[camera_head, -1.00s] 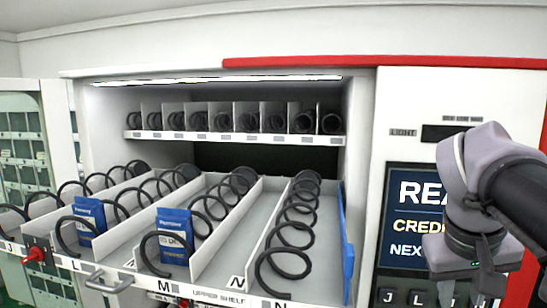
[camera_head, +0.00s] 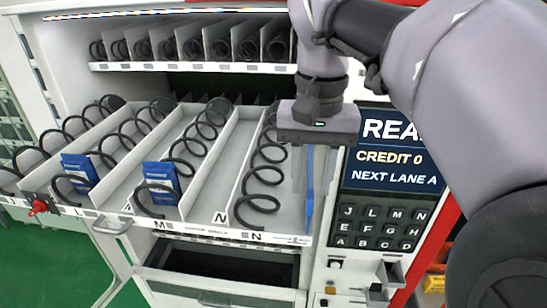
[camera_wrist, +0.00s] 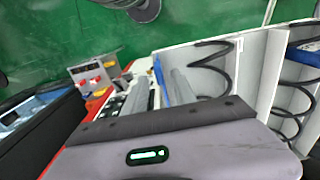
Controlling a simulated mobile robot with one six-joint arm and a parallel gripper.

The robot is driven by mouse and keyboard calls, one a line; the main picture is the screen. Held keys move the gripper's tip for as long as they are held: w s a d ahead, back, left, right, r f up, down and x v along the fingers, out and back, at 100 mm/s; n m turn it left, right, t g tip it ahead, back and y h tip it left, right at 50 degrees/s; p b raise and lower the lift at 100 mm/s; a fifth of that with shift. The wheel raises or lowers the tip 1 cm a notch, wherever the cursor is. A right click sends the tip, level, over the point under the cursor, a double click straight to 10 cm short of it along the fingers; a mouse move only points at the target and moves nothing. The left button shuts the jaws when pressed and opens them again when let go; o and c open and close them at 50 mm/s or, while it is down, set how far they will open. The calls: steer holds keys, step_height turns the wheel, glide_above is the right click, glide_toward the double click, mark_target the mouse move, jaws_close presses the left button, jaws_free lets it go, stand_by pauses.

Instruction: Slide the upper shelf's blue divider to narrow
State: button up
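The upper shelf (camera_head: 290,238) is pulled out of the machine and holds black coils between white dividers. The blue divider (camera_head: 309,208) stands upright at its right end, right of the rightmost coil (camera_head: 262,172). My gripper (camera_head: 314,172) hangs fingers-down over the divider's rear part. In the wrist view the blue divider (camera_wrist: 160,76) shows between two pale fingers, with a gap visible beside it, so my gripper looks open. Whether a finger touches the divider is hard to tell.
Two blue packets (camera_head: 160,180) stand in lanes to the left. A shelf with coils (camera_head: 190,67) sits above, inside the machine. The keypad panel (camera_head: 380,227) and screen (camera_head: 395,155) are close on the right. A shelf handle (camera_head: 112,226) juts out in front.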

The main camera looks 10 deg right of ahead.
mark_target(311, 194)
steer(key=shift+f+b, duration=0.35)
steer(key=shift+f, duration=1.6)
steer(key=shift+d, duration=0.1)
jaws_close()
